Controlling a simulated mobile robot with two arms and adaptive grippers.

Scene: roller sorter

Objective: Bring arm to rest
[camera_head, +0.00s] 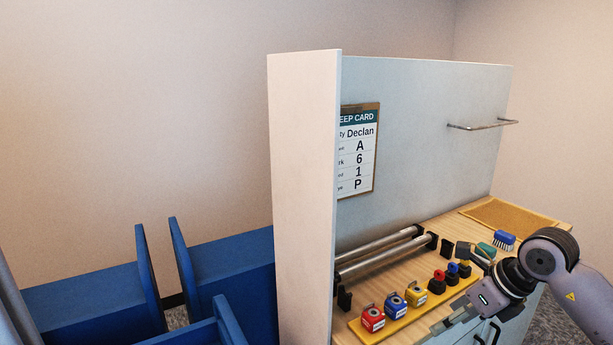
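My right arm comes in from the right, and its gripper (463,289) is over the front right part of the wooden worktop (405,273). Its fingers look spread apart with nothing between them. They are close to the small knobbed blocks, and I cannot tell whether they touch anything. My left gripper is out of view.
A yellow board (401,322) holds a red block (373,318), a blue block (395,305), a yellow block (415,294) and several knobbed blocks. Behind are two rollers (380,255), a blue brush (504,240) and a cork mat (508,216). A white side panel (304,200) and blue bins (90,300) stand left.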

